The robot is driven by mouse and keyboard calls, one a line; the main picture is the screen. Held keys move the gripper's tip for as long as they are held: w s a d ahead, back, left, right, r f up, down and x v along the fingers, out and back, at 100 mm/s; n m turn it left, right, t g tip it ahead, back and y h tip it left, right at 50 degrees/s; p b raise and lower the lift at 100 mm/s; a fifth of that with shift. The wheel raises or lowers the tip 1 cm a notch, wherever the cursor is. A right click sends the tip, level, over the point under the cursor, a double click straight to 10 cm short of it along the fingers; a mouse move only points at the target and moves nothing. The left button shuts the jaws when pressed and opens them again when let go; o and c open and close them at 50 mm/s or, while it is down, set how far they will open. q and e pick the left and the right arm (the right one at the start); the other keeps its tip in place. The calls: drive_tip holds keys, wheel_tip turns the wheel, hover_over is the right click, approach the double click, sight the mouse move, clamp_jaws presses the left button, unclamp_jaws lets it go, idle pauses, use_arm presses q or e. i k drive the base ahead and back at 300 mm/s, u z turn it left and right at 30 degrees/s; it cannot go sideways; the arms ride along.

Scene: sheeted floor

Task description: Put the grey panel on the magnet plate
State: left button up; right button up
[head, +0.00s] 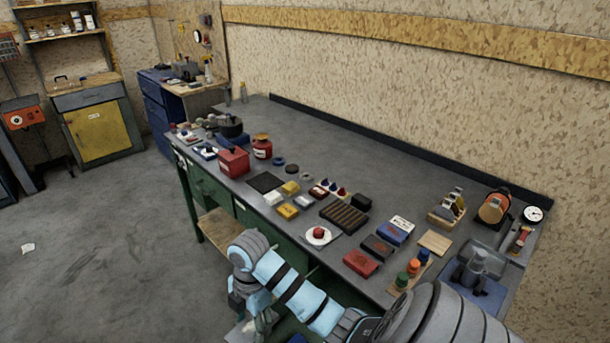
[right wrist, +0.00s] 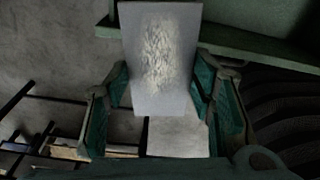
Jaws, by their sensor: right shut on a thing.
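The grey panel (right wrist: 160,45) is a flat pale rectangle between the two teal fingers of my right gripper (right wrist: 160,85) in the right wrist view. The gripper is shut on it. In the head view my right gripper (head: 258,318) hangs low in front of the workbench, below its top; a pale edge beside it may be the panel. A flat dark square (head: 265,182) lies near the bench's front edge, left of the middle; it may be the magnet plate, but I cannot tell for sure. Nothing lies on it. My left gripper is not in view.
The long grey bench top (head: 325,140) is free along its back. Around the dark square stand a red box (head: 233,162), yellow blocks (head: 288,211) and a black ribbed block (head: 343,216). A white dish (head: 318,236) is near the front edge. A wooden shelf (head: 222,228) sits beneath.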

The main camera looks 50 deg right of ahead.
sight(344, 214)
drive_tip(key=i, duration=2.65)
drive_tip(key=z, duration=3.45)
